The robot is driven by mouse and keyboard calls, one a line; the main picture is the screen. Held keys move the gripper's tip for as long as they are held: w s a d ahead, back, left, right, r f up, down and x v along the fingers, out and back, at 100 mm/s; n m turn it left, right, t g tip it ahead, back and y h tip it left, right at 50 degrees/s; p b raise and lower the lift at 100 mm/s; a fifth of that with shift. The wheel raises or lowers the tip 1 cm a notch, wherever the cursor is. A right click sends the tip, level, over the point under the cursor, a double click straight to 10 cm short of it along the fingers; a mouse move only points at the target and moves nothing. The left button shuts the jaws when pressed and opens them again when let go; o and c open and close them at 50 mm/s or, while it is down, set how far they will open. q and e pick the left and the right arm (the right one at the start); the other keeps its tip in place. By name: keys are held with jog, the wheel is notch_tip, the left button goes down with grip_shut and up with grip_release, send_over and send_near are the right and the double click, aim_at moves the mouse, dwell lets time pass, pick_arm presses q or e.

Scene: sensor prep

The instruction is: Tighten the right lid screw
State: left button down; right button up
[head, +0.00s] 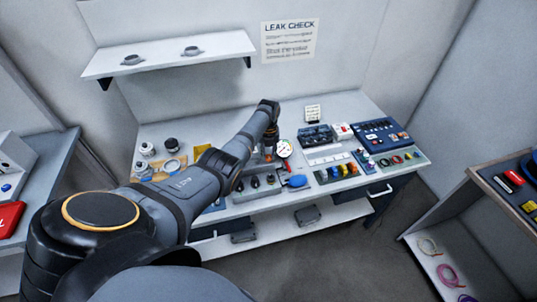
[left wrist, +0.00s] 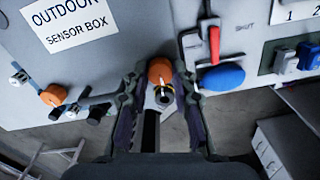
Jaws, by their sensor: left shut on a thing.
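The outdoor sensor box (left wrist: 112,45) is a grey box with a white label in the left wrist view. The right lid screw (left wrist: 160,70) has an orange head and sits at the box's edge, between my left fingertips. My left gripper (left wrist: 160,80) is shut on this screw, one finger on each side. A second orange screw (left wrist: 53,95) is apart, further left along the same edge. In the head view my left gripper (head: 268,150) is small and reaches down at the bench's middle, left of a round white gauge (head: 284,148). My right gripper is not in view.
A red lever (left wrist: 213,45) and a blue oval bulb (left wrist: 222,77) are close to the right of my left gripper. The bench (head: 225,115) carries jars at left, and dark cases and trays of coloured parts at right. A shelf (head: 170,56) hangs behind.

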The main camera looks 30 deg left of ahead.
aim_at(269, 156)
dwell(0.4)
pick_arm(q)
jog(key=c, duration=1.1)
grip_release()
jog(key=shift+r, duration=0.2)
notch_tip(269, 156, up, 12)
jog(key=shift+f, duration=0.2)
